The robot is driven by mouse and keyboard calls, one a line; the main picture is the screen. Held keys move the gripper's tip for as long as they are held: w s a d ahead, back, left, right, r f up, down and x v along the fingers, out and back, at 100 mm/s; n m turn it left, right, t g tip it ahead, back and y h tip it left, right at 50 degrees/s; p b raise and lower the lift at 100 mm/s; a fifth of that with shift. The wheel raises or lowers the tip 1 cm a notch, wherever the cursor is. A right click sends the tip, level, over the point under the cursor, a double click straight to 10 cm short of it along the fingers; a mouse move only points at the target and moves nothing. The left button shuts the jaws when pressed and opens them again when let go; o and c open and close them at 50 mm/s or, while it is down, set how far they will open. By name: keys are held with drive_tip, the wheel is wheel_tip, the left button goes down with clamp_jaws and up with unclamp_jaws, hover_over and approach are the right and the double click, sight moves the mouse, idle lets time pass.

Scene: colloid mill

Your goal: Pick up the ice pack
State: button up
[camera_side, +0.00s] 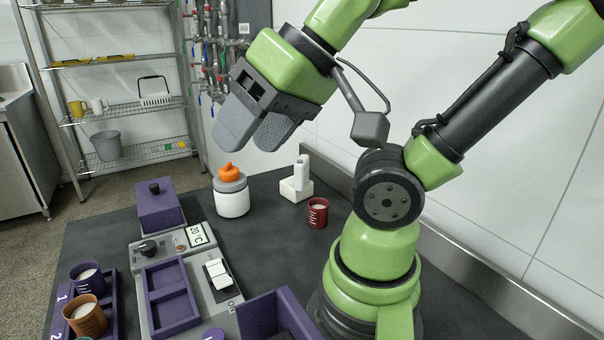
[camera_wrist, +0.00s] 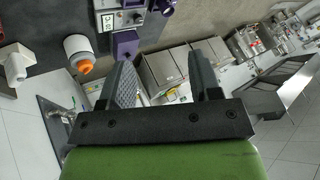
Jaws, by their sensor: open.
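I cannot make out an ice pack for certain in either view. My gripper (camera_side: 248,138) is high above the dark worktop, its two grey fingers apart with nothing between them. In the wrist view my gripper (camera_wrist: 159,64) is also open and empty, facing out past the worktop toward the room. Below it in the side view stands a white jar with an orange top (camera_side: 232,197), upright and well apart from the fingers. The jar also shows in the wrist view (camera_wrist: 76,45).
A grey control unit (camera_side: 200,240) with a purple tray (camera_side: 170,295) is at front. A purple bin (camera_side: 262,312) is cut off below. Cups stand in a purple rack (camera_side: 111,300). A red cup (camera_side: 317,213) and white holder (camera_side: 296,189) are near the wall. Dark worktop (camera_side: 265,250) is bare between.

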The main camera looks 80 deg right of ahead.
drive_tip(key=w+d+m+g+h, duration=0.2)
drive_tip(key=w+d+m+h, duration=0.1)
drive_tip(key=w+d+m, duration=0.4)
drive_tip(key=m+g+h, duration=0.3)
drive_tip(key=m+g, duration=0.2)
drive_tip(key=m, duration=0.2)
approach(301, 159)
drive_tip(key=x, duration=0.5)
drive_tip(key=shift+w+f, duration=0.1)
drive_tip(key=shift+f, duration=0.1)
drive_tip(key=x, duration=0.5)
drive_tip(key=shift+d+f, duration=0.1)
drive_tip(key=shift+f, duration=0.2)
